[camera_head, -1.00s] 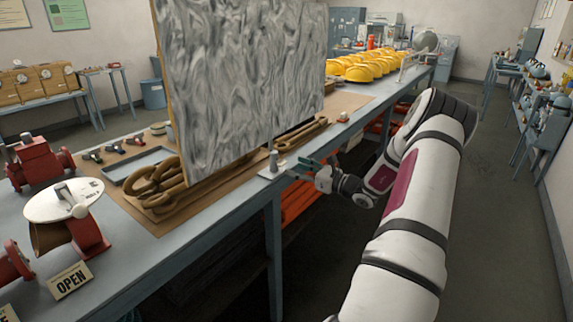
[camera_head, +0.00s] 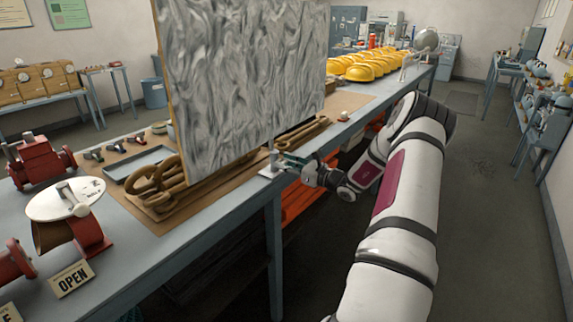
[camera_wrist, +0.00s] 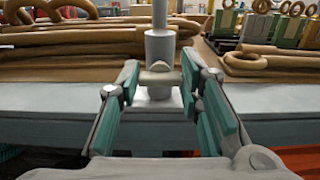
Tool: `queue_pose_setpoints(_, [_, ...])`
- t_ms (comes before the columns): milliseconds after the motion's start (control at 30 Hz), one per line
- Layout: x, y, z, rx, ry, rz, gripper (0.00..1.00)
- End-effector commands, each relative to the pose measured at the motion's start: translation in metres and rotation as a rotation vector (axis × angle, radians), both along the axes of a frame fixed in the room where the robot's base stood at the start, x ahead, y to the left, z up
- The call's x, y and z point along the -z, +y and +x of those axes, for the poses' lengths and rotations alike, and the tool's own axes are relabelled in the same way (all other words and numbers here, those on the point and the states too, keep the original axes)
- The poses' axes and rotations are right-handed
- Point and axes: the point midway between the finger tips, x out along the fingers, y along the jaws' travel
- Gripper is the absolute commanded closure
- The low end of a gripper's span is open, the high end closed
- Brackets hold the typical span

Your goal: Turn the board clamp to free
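The board clamp (camera_head: 274,158) is a small grey post on a pale base plate at the table's front edge, by the lower corner of the big grey streaked board (camera_head: 240,80). In the wrist view the clamp shows a grey cylinder (camera_wrist: 160,46) with a thin rod above and a short pale lever (camera_wrist: 157,78) low on its front. My gripper (camera_wrist: 160,72) has green-padded fingers. It is open, with one finger on each side of the lever and gaps visible. In the head view my gripper (camera_head: 289,161) is right beside the clamp; contact cannot be told.
The table edge (camera_wrist: 60,95) runs across below the clamp. Brown coiled rope (camera_head: 165,190) lies under and beside the board. A white disc device (camera_head: 66,200) and an OPEN sign (camera_head: 72,279) stand at the near left. Yellow helmets (camera_head: 370,68) sit further back. The aisle at right is clear.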

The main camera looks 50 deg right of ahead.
Motion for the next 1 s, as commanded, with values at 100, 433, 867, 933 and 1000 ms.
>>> queue_pose_setpoints(100, [-0.0001, -0.0001, 0.0, 0.0, 0.0, -0.003, 0.95])
queue_pose_setpoints(433, [0.0012, 0.0005, 0.0008, 0.0, -0.007, -0.106, 0.95])
queue_pose_setpoints(867, [0.0032, 0.0017, 0.0016, 0.001, -0.037, -0.479, 0.95])
queue_pose_setpoints(933, [0.0037, 0.0019, 0.0015, 0.001, -0.042, -0.545, 0.95])
queue_pose_setpoints(1000, [0.0038, 0.002, 0.0015, 0.001, -0.047, -0.613, 0.95])
